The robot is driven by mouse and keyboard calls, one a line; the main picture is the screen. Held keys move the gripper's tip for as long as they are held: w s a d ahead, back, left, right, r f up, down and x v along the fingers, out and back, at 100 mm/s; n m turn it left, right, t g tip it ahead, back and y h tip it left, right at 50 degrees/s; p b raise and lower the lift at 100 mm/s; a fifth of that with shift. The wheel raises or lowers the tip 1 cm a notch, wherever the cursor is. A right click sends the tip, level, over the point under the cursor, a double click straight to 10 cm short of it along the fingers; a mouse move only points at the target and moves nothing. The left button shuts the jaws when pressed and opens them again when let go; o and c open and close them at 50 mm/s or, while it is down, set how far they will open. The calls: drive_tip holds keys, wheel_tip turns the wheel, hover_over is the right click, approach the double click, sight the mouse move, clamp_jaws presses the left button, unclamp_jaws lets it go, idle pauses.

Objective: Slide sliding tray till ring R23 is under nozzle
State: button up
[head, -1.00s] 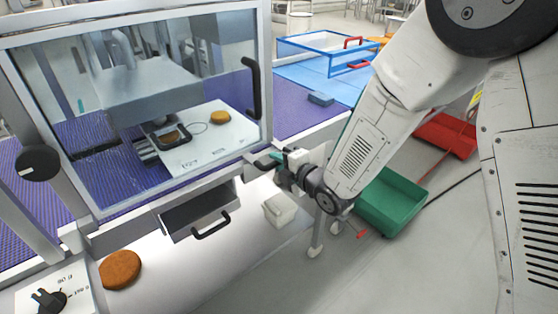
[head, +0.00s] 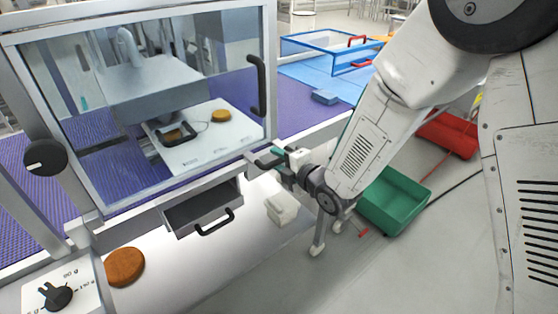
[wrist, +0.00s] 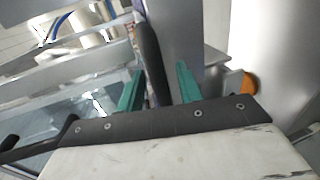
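The pale tray (head: 232,134) lies inside the clear-fronted enclosure. A dark ring-like frame (head: 190,128) with a brown round in it sits on its left part, and another brown round (head: 221,115) lies at its right. I cannot read any ring label. A grey block with a pipe (head: 150,88), perhaps holding the nozzle, hangs above and left; its tip is hidden. My gripper (head: 275,163) is at a dark handle at the enclosure's lower right corner. In the wrist view, the green fingers of my gripper (wrist: 158,90) stand either side of a dark bar (wrist: 150,55), with a gap on the right.
A half-open drawer (head: 200,207) with a black handle is below the enclosure. A brown round (head: 125,267) and a dial panel (head: 75,285) are at lower left. A white box (head: 282,208), a green bin (head: 392,200) and a red bin (head: 447,135) are at right.

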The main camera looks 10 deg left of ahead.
drive_tip(key=v, duration=0.7)
drive_tip(key=shift+s+d, duration=0.15)
drive_tip(key=shift+d, duration=0.15)
drive_tip(key=s+d+f+m+g+h, duration=0.1)
drive_tip(key=d+f+m+g+h, duration=0.15)
drive_tip(key=f+m+h, duration=0.35)
drive_tip(key=s+d+r+m+g+h, duration=0.1)
drive_tip(key=s+d+m+g+h, duration=0.35)
drive_tip(key=d+m, duration=0.6)
drive_tip(key=s+d+r+m+g, duration=0.2)
drive_tip(key=s+d+r+m, duration=0.9)
drive_tip(key=s+d+r, duration=0.6)
drive_tip(key=shift+s+d+r+h, duration=0.4)
drive_tip(key=shift+s+r, duration=1.3)
drive_tip(key=shift+s, duration=0.65)
